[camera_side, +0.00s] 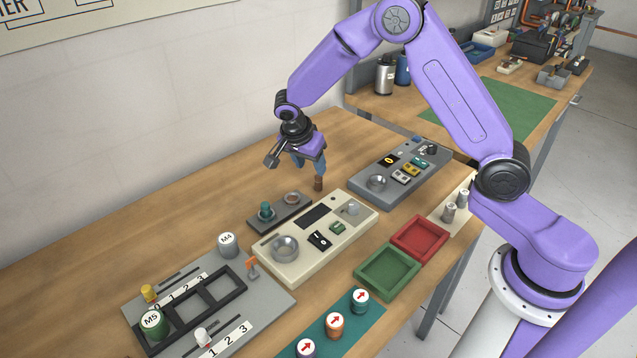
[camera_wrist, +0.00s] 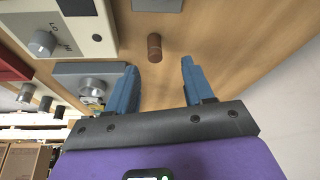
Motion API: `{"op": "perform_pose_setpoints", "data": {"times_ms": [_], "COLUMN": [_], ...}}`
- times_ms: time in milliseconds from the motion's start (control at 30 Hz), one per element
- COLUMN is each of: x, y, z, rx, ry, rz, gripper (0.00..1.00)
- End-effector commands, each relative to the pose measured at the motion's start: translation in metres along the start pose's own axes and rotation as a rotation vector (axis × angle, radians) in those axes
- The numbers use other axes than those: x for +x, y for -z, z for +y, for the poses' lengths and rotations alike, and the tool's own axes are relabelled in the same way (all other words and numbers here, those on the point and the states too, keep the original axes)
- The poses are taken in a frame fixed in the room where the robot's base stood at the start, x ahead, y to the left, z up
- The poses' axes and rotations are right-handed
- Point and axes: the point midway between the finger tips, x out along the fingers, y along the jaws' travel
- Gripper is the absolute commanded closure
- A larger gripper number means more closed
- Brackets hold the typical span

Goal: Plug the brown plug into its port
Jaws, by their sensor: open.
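The brown plug (camera_side: 318,185) is a small upright cylinder on the wooden table, behind the cream panel. In the wrist view the brown plug (camera_wrist: 154,47) appears just beyond the fingertips, between the two finger lines and nearer the left finger. My gripper (camera_side: 308,168) hangs above the plug with its blue fingers apart. It also shows in the wrist view (camera_wrist: 159,66), open and empty. A dark grey port block (camera_side: 279,215) lies left of the plug. It carries a teal plug (camera_side: 266,210) and a brownish round port (camera_side: 292,197) that looks empty.
The cream panel (camera_side: 290,262) with knobs and switches stands in front of the port block. A grey panel (camera_side: 383,187) stands to the right. Green (camera_side: 388,290) and red (camera_side: 441,238) trays lie in front. The table behind the plug is clear up to the wall.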

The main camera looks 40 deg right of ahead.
Motion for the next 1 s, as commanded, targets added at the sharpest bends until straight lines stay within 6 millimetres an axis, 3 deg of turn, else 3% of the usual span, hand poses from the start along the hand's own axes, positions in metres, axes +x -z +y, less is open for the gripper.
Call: {"op": "perform_pose_setpoints", "data": {"times_ms": [233,533,867,1000], "x": [0.016,0.055,0.06,0.06], "y": [0.001,0.001,0.001,0.001], "z": [0.003,0.008,0.008,0.008], "rx": [0.0,-0.001,-0.001,-0.001], "ry": [-0.003,-0.002,0.0,0.0], "rz": [0.0,-0.001,0.0,0.0], "gripper": [0.48,0.48,0.48,0.9]}}
